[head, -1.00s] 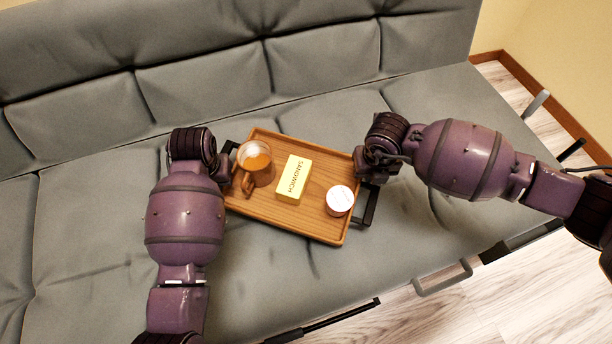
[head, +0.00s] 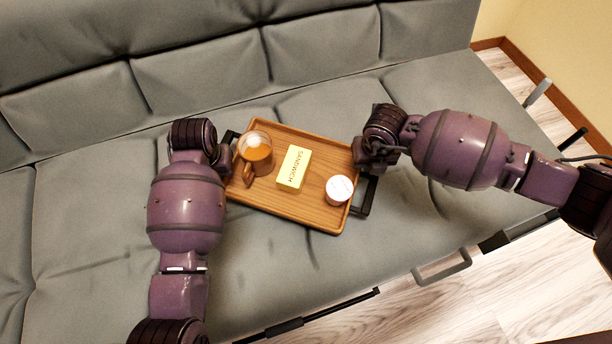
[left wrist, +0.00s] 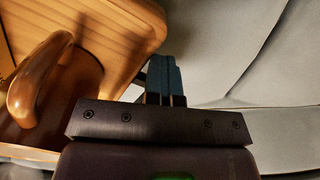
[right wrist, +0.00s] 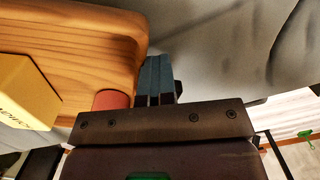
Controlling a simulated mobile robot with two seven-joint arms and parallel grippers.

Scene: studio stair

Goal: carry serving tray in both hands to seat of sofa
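The wooden serving tray (head: 308,212) is over the grey sofa seat (head: 90,235), roughly level and turned slightly. I cannot tell whether it touches the cushion. It carries a glass mug of amber drink (head: 256,157), a yellow sandwich box (head: 293,168) and a white-topped cup (head: 339,189). My left gripper (left wrist: 163,80) looks shut on the tray's black left handle (head: 229,138). My right gripper (right wrist: 156,80) looks shut on the black right handle (head: 368,196). The fingers partly hide both handles. The tray rim also shows in both wrist views.
The sofa backrest (head: 200,80) rises behind the tray. Free cushion lies on both sides of the tray. Metal brackets (head: 445,268) run along the seat's front edge, with pale wood floor (head: 400,315) beyond. A yellow wall (head: 560,50) stands at the right.

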